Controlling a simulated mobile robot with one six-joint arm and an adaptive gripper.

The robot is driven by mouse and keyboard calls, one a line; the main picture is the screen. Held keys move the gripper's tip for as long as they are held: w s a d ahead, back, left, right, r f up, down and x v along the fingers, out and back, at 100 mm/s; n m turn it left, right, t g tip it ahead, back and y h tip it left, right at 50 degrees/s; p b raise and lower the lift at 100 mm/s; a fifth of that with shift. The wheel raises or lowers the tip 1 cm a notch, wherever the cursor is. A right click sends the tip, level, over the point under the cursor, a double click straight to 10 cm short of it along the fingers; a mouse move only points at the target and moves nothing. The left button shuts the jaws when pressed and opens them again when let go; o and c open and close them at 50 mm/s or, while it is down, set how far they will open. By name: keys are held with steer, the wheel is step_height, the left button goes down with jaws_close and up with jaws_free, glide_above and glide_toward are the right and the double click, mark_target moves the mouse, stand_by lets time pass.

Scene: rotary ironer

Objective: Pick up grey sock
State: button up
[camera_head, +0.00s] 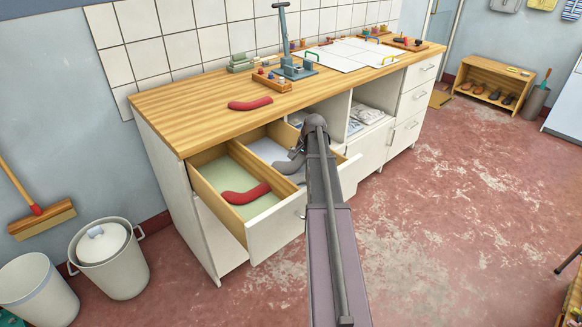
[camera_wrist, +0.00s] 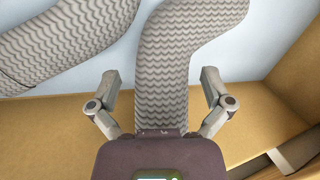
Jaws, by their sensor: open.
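Two grey socks with a wavy pattern lie on the pale blue floor of a drawer compartment in the wrist view. One grey sock (camera_wrist: 185,35) runs straight up from between the fingers and bends right at its far end. The other grey sock (camera_wrist: 70,45) lies to the left, partly cut off. My gripper (camera_wrist: 160,78) is open, with one finger on each side of the nearer sock; I cannot tell its height above it. In the head view, grey sock (camera_head: 288,167) shows in the right compartment, and my arm partly hides that area.
The open drawer (camera_head: 277,230) has wooden walls and a divider. A red sock (camera_head: 246,194) lies in its green left compartment. Another red sock (camera_head: 249,104) lies on the wooden counter (camera_head: 185,107). In the wrist view, the drawer's wooden wall (camera_wrist: 50,125) is close below the fingers.

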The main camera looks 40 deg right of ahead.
steer(key=shift+f, duration=0.1)
stand_by(0.5)
steer(key=c, duration=0.9)
steer(key=shift+o, duration=0.2)
step_height(320, 180, up, 18)
steer(key=p, duration=1.8)
steer(key=shift+s+r+p, duration=0.3)
steer(key=shift+s+r, duration=0.05)
steer(key=shift+s, duration=0.25)
